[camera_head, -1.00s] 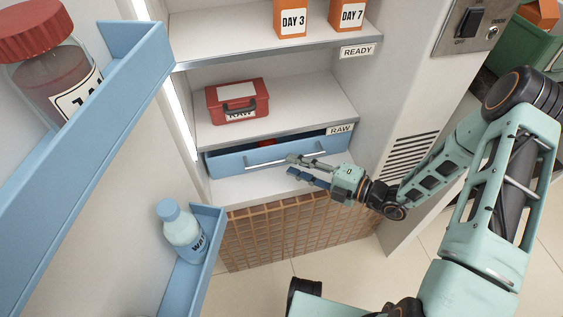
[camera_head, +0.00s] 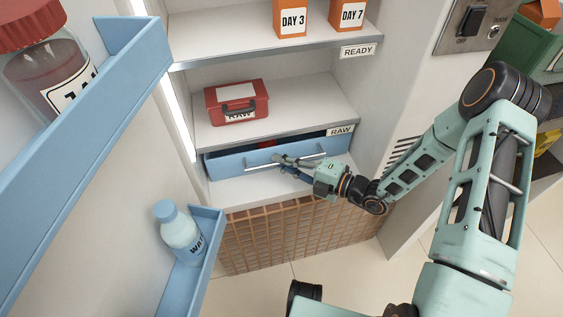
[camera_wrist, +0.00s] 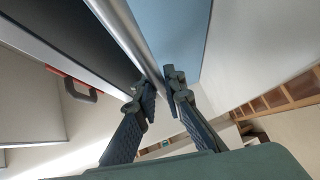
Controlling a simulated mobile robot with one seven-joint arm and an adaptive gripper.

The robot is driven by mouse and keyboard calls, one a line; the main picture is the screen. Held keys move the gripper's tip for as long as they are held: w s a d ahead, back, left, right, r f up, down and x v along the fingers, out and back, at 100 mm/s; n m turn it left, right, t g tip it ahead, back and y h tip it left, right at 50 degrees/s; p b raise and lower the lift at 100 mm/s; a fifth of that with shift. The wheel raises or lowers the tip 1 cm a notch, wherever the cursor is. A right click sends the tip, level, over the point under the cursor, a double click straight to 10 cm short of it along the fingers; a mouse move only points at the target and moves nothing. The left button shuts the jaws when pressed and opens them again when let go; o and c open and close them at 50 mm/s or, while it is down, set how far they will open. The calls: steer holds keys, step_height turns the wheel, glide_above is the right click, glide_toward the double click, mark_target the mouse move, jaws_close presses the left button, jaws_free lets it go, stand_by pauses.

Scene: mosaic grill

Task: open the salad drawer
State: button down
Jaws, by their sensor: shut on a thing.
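The salad drawer (camera_head: 232,164) is the blue drawer under the lower shelf of the open fridge. A dark gap shows above its front, with something red partly visible inside. A thin silver bar handle (camera_head: 313,155) runs across the front. My gripper (camera_head: 277,160) reaches in from the right and is shut on the handle near its middle. In the wrist view the two dark fingers (camera_wrist: 160,92) close around the silver handle (camera_wrist: 122,28), beside the blue drawer front (camera_wrist: 180,30). The fingertips partly hide the grip.
A red RAW box (camera_head: 225,107) sits on the shelf above. The open door at left carries blue bins (camera_head: 125,80), a red-lidded jar (camera_head: 50,75) and a water bottle (camera_head: 180,232). A brown grille (camera_head: 300,235) lies below; the fridge side wall is at right.

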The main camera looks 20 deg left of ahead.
stand_by(0.3)
steer(key=s+d+p, duration=0.2)
steer(key=s+d, duration=0.2)
steer(key=s, duration=0.3)
steer(key=s+d+p, duration=0.2)
steer(key=s+d, duration=0.3)
steer(key=s, duration=0.3)
steer(key=shift+s+d+p, duration=0.2)
steer(key=shift+d+p, duration=0.05)
steer(key=shift+p, duration=0.05)
steer(key=c, duration=2)
jaws_free()
steer(key=v, duration=1.2)
